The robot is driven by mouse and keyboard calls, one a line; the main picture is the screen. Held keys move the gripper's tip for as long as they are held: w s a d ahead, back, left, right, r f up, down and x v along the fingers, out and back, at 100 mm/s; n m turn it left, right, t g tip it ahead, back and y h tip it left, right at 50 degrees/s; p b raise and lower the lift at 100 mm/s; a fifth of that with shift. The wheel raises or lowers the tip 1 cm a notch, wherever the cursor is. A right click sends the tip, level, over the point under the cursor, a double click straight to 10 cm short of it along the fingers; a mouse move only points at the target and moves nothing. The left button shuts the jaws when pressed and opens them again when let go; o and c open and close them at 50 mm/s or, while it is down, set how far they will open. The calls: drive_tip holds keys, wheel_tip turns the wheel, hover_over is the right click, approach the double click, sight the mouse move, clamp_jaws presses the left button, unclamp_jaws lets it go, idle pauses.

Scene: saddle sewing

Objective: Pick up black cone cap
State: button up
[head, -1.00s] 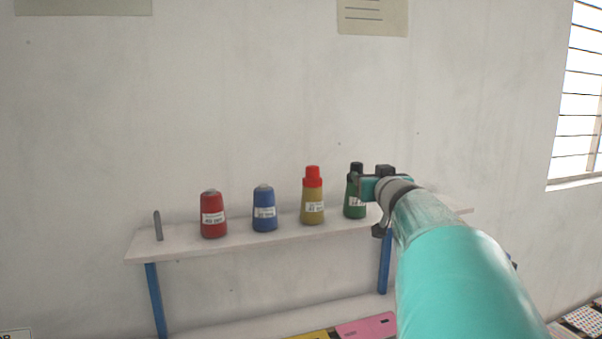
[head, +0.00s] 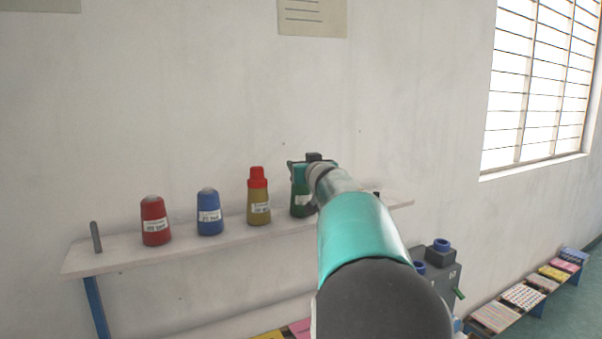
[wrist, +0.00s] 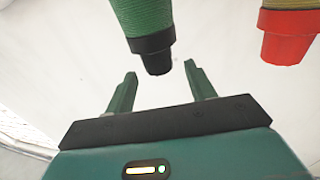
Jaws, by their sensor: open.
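The black cone cap (wrist: 152,50) sits on the narrow end of the green thread cone (wrist: 143,16) in the wrist view, where the cone appears upside down. My gripper (wrist: 160,68) is open and empty; its two green fingers point at the cap, with the tips just short of it and roughly on either side. In the head view the green cone (head: 299,204) stands on the shelf, and my gripper (head: 306,166) is at its top and hides the cap.
The white shelf (head: 120,261) also holds a yellow cone (head: 259,207) with a red cap (head: 257,178), a blue cone (head: 209,214), a red cone (head: 155,222) and a grey peg (head: 96,237). A plain wall is close behind. A grey machine (head: 440,275) stands right of the shelf.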

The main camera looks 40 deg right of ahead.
drive_tip(key=shift+x, duration=1.65)
drive_tip(key=shift+c, duration=0.2)
drive_tip(key=c, duration=1)
drive_tip(key=shift+c, duration=0.2)
drive_tip(key=shift+r, duration=1.35)
drive_tip(key=s+a+r, duration=0.7)
drive_tip(key=s+r, duration=0.3)
drive_tip(key=s, duration=0.1)
drive_tip(key=shift+s+a, duration=0.3)
drive_tip(key=shift+s, duration=0.1)
drive_tip(key=shift+r, duration=0.1)
